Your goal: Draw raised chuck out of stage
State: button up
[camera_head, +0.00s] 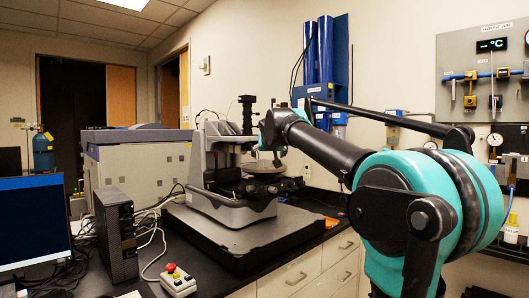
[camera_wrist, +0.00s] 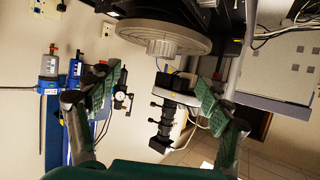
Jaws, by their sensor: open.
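In the wrist view, which is turned over, the chuck (camera_wrist: 130,38) shows as a grey disc with a ribbed round hub, at the top middle. Dark stage parts (camera_wrist: 228,18) show beside it. My gripper (camera_head: 272,135) is over the chuck area in the head view, partly hidden by my arm. In the wrist view my gripper (camera_wrist: 160,82) is open, its green pads wide apart. The chuck lies beyond the fingertips, and nothing is between the pads.
A black column-like scope part (camera_wrist: 168,125) shows between the fingers, farther off. Blue cylinders (camera_head: 325,50) hang on the wall behind.

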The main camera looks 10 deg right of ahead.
aim_at(264, 161)
jog(key=x, duration=0.5)
jog(key=r+x, duration=0.1)
jog(key=x, duration=1.1)
jog(key=shift+w+a+r, duration=0.35)
jog(key=shift+c, duration=0.2)
grip_shut()
